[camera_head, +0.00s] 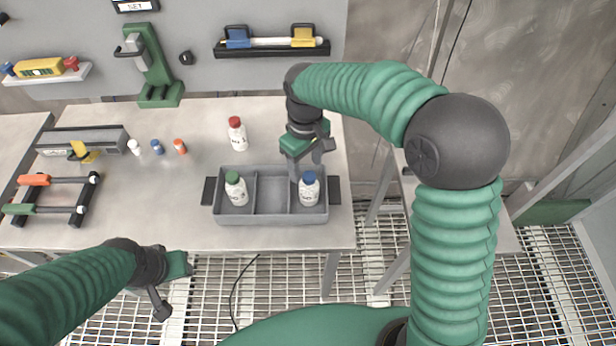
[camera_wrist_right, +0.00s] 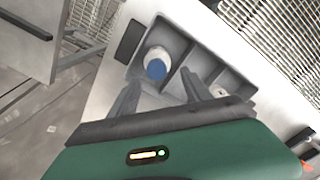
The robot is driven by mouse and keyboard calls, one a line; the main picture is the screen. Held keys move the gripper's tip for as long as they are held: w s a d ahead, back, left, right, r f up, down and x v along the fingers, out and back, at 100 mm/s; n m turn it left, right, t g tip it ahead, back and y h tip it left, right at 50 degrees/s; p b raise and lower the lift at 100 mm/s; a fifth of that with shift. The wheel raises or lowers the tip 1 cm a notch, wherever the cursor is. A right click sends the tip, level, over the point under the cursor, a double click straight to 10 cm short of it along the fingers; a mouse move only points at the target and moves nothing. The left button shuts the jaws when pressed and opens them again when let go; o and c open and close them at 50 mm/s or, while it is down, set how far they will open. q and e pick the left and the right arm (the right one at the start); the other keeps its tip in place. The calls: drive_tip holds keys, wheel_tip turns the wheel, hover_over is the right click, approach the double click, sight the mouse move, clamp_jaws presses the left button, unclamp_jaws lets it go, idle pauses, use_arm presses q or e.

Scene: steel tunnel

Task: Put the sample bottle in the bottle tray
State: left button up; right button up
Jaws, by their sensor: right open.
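The grey bottle tray (camera_head: 271,219) lies on the table and has three compartments; it also shows in the wrist view (camera_wrist_right: 181,50). A white bottle with a blue cap (camera_head: 309,189) stands in its right compartment; its cap shows in the wrist view (camera_wrist_right: 156,68). A green-capped bottle (camera_head: 236,190) stands in the left compartment; the middle one is empty. A red-capped bottle (camera_head: 238,134) stands on the table behind the tray. My right gripper (camera_head: 306,166) is open above the blue-capped bottle, its fingers apart from it. My left gripper (camera_head: 168,286) is low, before the table; its jaws are unclear.
Small bottles with white, blue and orange caps (camera_head: 157,147) stand left of the red-capped bottle. A rack with orange and green handles (camera_head: 52,195) and a grey box (camera_head: 80,140) lie further left. A green stand (camera_head: 154,68) is at the back. The table front left of the tray is clear.

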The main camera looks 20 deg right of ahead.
drive_tip(key=s+d+f+m+t, duration=0.1)
drive_tip(key=s+d+f+m, duration=0.1)
drive_tip(key=s, duration=0.5)
drive_tip(key=s+d+f+m+t, duration=0.1)
drive_tip(key=s+d+f+m, duration=0.2)
drive_tip(key=s, duration=0.5)
drive_tip(key=shift+d+f+m+t, duration=0.3)
drive_tip(key=shift+d+f+m, duration=0.05)
drive_tip(key=shift+m, duration=0.05)
drive_tip(key=shift+s, duration=0.15)
